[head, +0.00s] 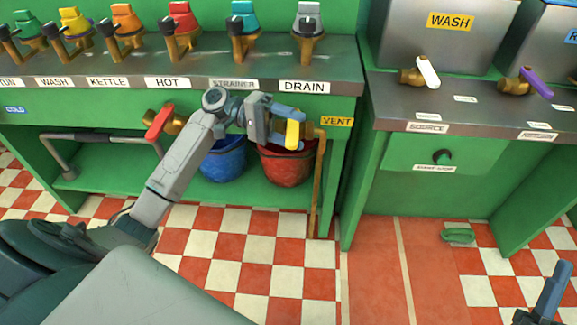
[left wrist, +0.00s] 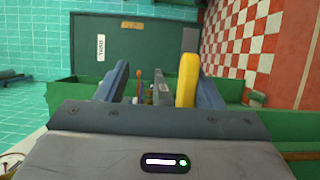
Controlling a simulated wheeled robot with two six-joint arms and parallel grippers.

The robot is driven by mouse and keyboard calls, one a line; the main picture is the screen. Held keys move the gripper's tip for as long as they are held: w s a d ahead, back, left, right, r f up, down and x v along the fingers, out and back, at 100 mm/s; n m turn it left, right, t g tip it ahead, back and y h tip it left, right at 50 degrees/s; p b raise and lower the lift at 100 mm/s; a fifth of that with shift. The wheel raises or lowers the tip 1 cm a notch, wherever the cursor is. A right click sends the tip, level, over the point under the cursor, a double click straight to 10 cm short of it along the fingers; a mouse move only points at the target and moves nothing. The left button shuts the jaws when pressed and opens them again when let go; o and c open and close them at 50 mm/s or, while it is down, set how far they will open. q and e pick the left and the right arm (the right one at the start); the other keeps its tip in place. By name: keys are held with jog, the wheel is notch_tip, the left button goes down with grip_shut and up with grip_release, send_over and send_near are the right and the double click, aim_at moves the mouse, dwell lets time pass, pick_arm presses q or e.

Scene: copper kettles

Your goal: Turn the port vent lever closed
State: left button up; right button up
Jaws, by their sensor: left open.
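The vent lever (head: 292,133) is yellow and stands about upright on a brass valve by the yellow VENT label (head: 337,121), under the counter's front edge. My left gripper (head: 284,124) is at the lever, with its fingers apart. In the left wrist view the yellow lever (left wrist: 187,80) lies between the open fingers (left wrist: 160,88), close beside the right-hand finger. I cannot tell whether they touch. The gripper hides part of the valve body in the head view. My right gripper (head: 543,303) is only partly seen at the bottom right corner, away from the lever.
A red-handled valve (head: 159,122) sits left of my left wrist. Blue (head: 222,160) and red (head: 287,165) buckets stand below on a green shelf. A copper pipe (head: 319,185) runs down beside them. Several coloured taps line the counter (head: 130,70). The checkered floor (head: 230,250) in front is clear.

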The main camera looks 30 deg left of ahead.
pick_arm(q)
jog(key=shift+o, duration=0.3)
jog(key=s, duration=0.1)
jog(key=s+d, duration=0.1)
jog(key=s+d+r, duration=0.1)
jog(key=s, duration=0.1)
jog(key=s+d, duration=0.1)
jog(key=s, duration=0.1)
jog(key=s+d+r, duration=0.1)
jog(key=s, duration=0.1)
jog(key=s+d+p, duration=0.1)
jog(key=s, duration=0.1)
jog(key=shift+s+r, duration=0.2)
jog(key=shift+s, duration=0.1)
jog(key=shift+c, duration=1.2)
jog(key=s, duration=0.1)
jog(key=s+d, duration=0.1)
jog(key=s, duration=0.1)
jog(key=shift+d, duration=0.25)
pick_arm(e)
notch_tip(320, 180, down, 8)
jog(key=w+m+g+h, duration=0.1)
jog(key=w+g, duration=0.1)
jog(key=g, duration=0.3)
jog(key=shift+r+m, duration=0.15)
jog(key=shift+m, duration=0.15)
pick_arm(q)
jog(key=shift+f, duration=0.15)
pick_arm(e)
jog(key=shift+d, duration=0.1)
